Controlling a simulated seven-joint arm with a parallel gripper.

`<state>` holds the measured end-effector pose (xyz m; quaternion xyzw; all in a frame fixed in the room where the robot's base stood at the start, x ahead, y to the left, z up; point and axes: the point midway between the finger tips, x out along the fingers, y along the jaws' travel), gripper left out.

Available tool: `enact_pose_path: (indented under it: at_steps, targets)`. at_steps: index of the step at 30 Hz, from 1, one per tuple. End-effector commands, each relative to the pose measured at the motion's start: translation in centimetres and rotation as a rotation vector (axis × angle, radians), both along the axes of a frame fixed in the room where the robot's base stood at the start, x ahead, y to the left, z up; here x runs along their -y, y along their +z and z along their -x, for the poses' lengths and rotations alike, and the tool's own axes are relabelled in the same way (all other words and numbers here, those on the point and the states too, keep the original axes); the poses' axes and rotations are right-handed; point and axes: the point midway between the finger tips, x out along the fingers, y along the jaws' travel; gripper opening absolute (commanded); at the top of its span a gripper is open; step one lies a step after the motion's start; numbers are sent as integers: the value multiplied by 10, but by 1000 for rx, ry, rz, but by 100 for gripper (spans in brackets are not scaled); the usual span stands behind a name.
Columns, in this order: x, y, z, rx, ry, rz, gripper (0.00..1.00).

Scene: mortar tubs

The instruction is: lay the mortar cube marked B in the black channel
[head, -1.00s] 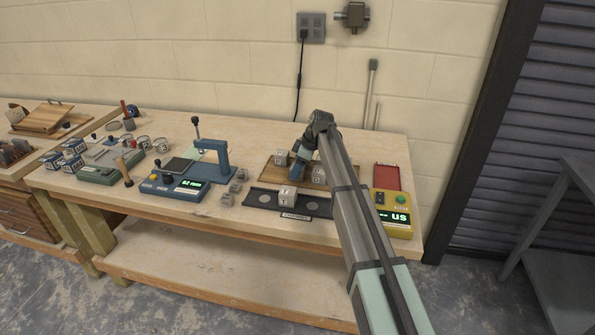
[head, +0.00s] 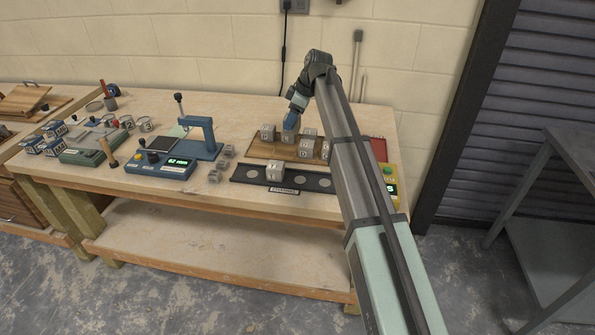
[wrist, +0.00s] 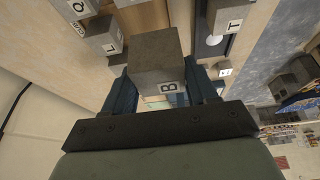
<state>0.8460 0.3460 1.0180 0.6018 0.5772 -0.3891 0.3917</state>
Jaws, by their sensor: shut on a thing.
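My gripper (head: 290,130) is shut on a grey mortar cube marked B (wrist: 158,65), seen close up between the fingers in the wrist view. In the head view the gripper hangs over the wooden tray (head: 254,151), and the held cube is hard to tell from those behind and below it. The black channel (head: 242,179) lies in front of the tray, with pale round spots along it. A cube (head: 274,171) sits in the channel left of its middle; in the wrist view a cube marked T (wrist: 231,18) shows at the channel.
Other cubes (head: 305,152) stand on the tray, close to the gripper. Left of the channel are small loose cubes (head: 215,176) and a blue tester (head: 170,165). A yellow box (head: 390,185) and a red plate (head: 378,149) are at the right, partly behind my arm.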

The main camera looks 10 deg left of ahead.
Motion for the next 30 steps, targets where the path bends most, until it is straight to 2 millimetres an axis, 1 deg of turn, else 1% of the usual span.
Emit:
enact_pose_path:
  at_steps: [1,6,9,12,15,17,25,27,30]
  targets:
    - [10,0,20,4,-3,-2,16]
    - [32,-2,67,7,-4,-4,16]
    - [40,-6,91,1,3,-2,16]
    - [45,-10,106,-7,11,2,16]
    - [47,-15,112,-16,19,5,16]
    - [47,-20,112,-22,24,8,16]
    - [47,-61,112,-24,27,9,16]
    - [46,-68,112,-23,27,8,16]
    - [46,-75,111,-22,26,8,16]
